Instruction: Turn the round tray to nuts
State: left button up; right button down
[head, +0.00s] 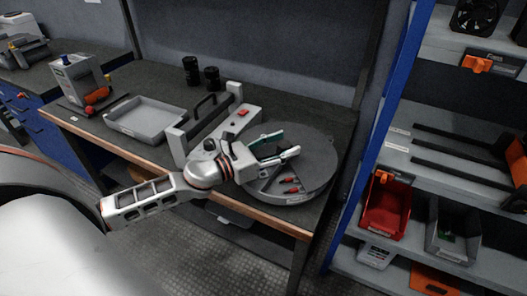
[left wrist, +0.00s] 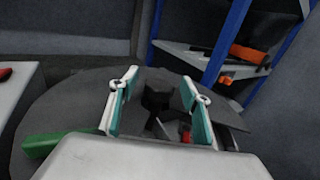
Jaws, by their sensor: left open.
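The round tray (head: 318,158) is a dark grey disc with a raised rim near the right end of the workbench. Its front section holds red-tipped parts (head: 290,185). My left gripper (head: 284,146) is over the tray, with its teal-padded fingers apart. In the left wrist view the open fingers (left wrist: 158,100) stand on either side of a dark upright knob (left wrist: 158,88) on the tray (left wrist: 62,108). I cannot tell whether they touch it. A green piece (left wrist: 48,144) lies at the left there. No nuts can be made out. My right gripper is not in view.
A grey device with a black handle (head: 212,125) stands just left of the round tray. A shallow rectangular tray (head: 147,118) and two black cylinders (head: 191,71) are farther left and back. A blue-post shelf rack (head: 378,130) rises close on the right.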

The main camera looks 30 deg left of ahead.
pick_arm(q)
jog(key=v, duration=1.1)
